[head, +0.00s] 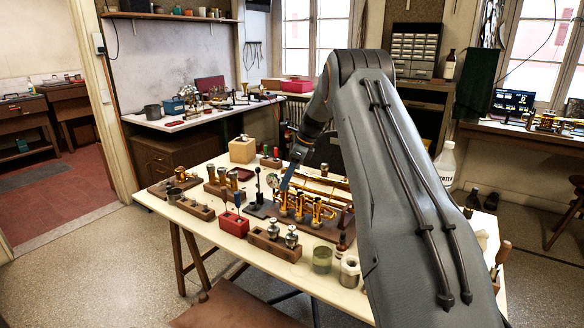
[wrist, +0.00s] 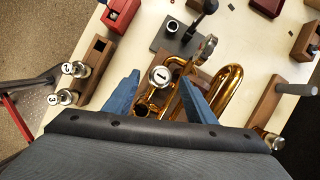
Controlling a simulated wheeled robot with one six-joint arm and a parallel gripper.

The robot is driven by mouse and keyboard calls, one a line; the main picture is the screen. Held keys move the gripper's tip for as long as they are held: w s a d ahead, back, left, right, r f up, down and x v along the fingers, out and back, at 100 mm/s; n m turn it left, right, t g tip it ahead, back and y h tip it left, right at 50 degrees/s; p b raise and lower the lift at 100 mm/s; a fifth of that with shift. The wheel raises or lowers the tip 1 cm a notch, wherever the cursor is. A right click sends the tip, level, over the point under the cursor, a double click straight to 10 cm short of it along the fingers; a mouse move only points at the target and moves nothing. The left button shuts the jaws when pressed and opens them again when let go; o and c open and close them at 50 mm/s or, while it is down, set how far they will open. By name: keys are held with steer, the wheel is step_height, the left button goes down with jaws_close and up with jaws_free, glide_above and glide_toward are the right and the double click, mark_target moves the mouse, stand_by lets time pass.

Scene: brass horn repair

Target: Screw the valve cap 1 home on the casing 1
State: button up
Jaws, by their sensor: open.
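Valve cap 1 (wrist: 160,77), silver with a black "1" on top, sits over the brass horn in the wrist view, where casing 1 would be. It hides the casing mouth, and I cannot tell how far down it is threaded. The brass horn (head: 322,208) lies on a wooden board, its valve casings toward the front. My gripper (wrist: 160,74) has blue fingers spread on both sides of the cap, with gaps between. In the head view one blue finger of my gripper (head: 290,172) shows above the horn; the cap is not clear there.
Caps 2 (wrist: 69,69) and 3 (wrist: 54,99) stand in a wooden rack (head: 262,245). A red tool block (head: 232,226) and a dark stand (wrist: 172,42) with an upright rod are near the horn. Jars (head: 322,260) stand at the table's front edge.

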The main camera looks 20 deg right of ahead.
steer(key=shift+x, duration=0.95)
steer(key=c, duration=1.2)
steer(key=shift+s+a+m+t+h+p, duration=0.1)
steer(key=shift+m+t+h+p, duration=0.25)
steer(key=shift+m+p, duration=0.8)
steer(key=shift+m+t+h+p, duration=0.25)
steer(key=shift+m+h+p, duration=0.2)
steer(key=shift+m+p, duration=0.65)
steer(key=shift+c, duration=0.2)
steer(key=shift+m, duration=0.55)
steer(key=shift+r, duration=0.1)
steer(key=o, duration=1.2)
steer(key=shift+m, duration=0.3)
steer(key=shift+o, duration=0.2)
